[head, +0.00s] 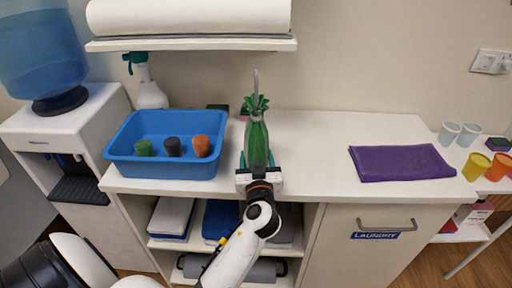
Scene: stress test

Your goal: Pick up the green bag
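The green bag (257,140), tied at its leafy-looking top, is upright near the middle of the white counter. My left gripper (257,160) is at its lower part, with a teal finger on each side of it. I cannot tell whether the fingers press on the bag or whether its base touches the counter. My gripper hides part of its lower end. My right gripper is not in view.
A blue tub (118,168) with several small coloured items stands left of the bag, close by. A folded purple cloth (400,163) lies to the right. Behind are a spray bottle (149,90) and a paper-roll shelf (190,44). The counter between bag and cloth is clear.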

